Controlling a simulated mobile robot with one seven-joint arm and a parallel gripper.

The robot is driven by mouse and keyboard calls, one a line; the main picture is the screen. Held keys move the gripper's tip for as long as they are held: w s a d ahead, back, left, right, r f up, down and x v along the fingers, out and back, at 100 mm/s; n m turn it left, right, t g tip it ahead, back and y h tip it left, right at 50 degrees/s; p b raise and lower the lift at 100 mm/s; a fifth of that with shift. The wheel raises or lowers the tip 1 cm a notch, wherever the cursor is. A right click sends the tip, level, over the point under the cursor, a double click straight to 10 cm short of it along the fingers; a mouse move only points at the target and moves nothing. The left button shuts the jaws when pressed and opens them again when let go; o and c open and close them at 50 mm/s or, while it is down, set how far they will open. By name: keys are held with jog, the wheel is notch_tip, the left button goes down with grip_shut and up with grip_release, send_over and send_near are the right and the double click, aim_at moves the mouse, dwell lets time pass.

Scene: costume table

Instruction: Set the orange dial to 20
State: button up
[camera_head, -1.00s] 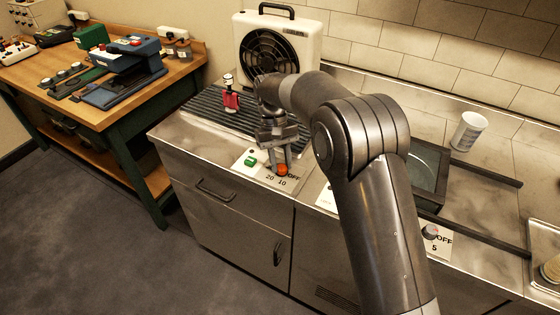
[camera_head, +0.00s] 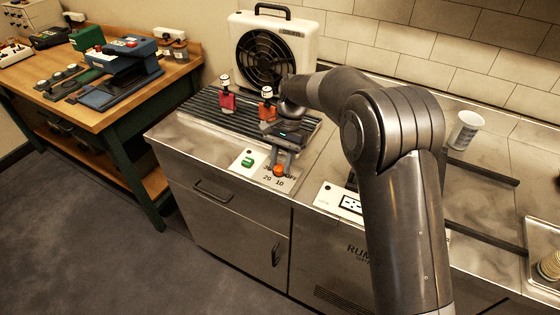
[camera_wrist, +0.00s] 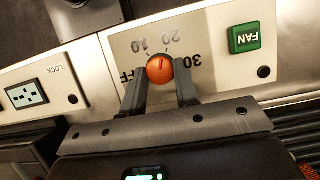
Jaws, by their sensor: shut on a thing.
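The orange dial (camera_wrist: 158,69) is in the upper middle of the wrist view, on a pale panel (camera_wrist: 205,50) with upside-down labels: OFF at left, 10 and 20 above, 30 at right. A short dark mark on the dial's face points roughly up, toward the 20 side; its exact setting is hard to tell. My gripper (camera_wrist: 160,84) is shut on the dial, one finger on each side. In the head view the dial (camera_head: 279,171) sits at the counter's front, with my gripper (camera_head: 281,160) coming down from behind it.
A LOCK panel (camera_head: 340,203) lies to the right. Two red-bodied items (camera_head: 226,98) (camera_head: 267,106) stand on the ribbed rack before the fan (camera_head: 270,50). A white cup (camera_head: 466,130) stands farther right.

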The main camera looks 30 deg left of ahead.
jog(key=shift+m, duration=0.6)
jog(key=shift+y, duration=0.3)
jog(key=o, duration=1)
jog(key=shift+c, duration=0.2)
jog(key=v, duration=1)
jog(key=shift+r, duration=0.3)
jog(key=shift+w, duration=0.15)
